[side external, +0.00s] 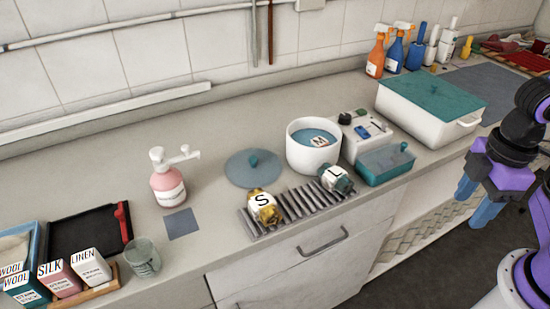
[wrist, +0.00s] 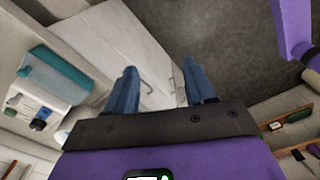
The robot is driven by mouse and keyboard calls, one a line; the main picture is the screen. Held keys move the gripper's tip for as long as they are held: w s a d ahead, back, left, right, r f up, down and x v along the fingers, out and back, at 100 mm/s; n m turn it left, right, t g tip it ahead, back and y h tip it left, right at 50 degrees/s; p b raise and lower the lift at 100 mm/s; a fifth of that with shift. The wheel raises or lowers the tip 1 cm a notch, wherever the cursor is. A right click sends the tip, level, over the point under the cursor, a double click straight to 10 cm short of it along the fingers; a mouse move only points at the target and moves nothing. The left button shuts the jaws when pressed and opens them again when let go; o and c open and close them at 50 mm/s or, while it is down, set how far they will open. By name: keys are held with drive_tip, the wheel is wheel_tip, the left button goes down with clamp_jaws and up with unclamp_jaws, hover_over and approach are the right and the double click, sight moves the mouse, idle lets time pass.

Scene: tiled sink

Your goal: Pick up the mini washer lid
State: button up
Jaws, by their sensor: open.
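A round blue-grey lid (side external: 243,172) with a small teal knob lies flat on the counter, left of the white washer tub (side external: 303,157), in the side view. The tub is open at the top and shows a blue inside with an "M" label. My gripper (side external: 476,200) is open and empty at the far right, in front of the counter and well away from the lid. In the wrist view my two blue fingers (wrist: 159,70) are spread, with floor and cabinet front beyond them. I cannot make out the lid in the wrist view.
A slatted rack (side external: 290,210) holds gold "S" and grey "L" containers in front of the lid and tub. A small teal box (side external: 384,165) and a large white bin (side external: 425,107) stand to the right. A pink pump bottle (side external: 167,183) stands left.

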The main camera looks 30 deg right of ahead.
drive_tip(key=w+a+r+m+t, duration=0.1)
drive_tip(key=w+a+r+m, duration=0.15)
drive_tip(key=w+a, duration=0.65)
drive_tip(key=w+a+r+m, duration=0.2)
drive_tip(key=w+a+m, duration=0.3)
drive_tip(key=w, duration=0.6)
drive_tip(key=m+t, duration=0.2)
drive_tip(key=m, duration=0.3)
approach(253, 158)
drive_tip(key=x, duration=0.3)
drive_tip(key=shift+s+f, duration=0.25)
drive_tip(key=shift+w+x, duration=0.15)
drive_tip(key=shift+x, duration=1.15)
drive_tip(key=shift+w+x, duration=0.1)
drive_tip(key=shift+x, duration=1.2)
drive_tip(key=shift+a+r, duration=0.1)
clamp_jaws()
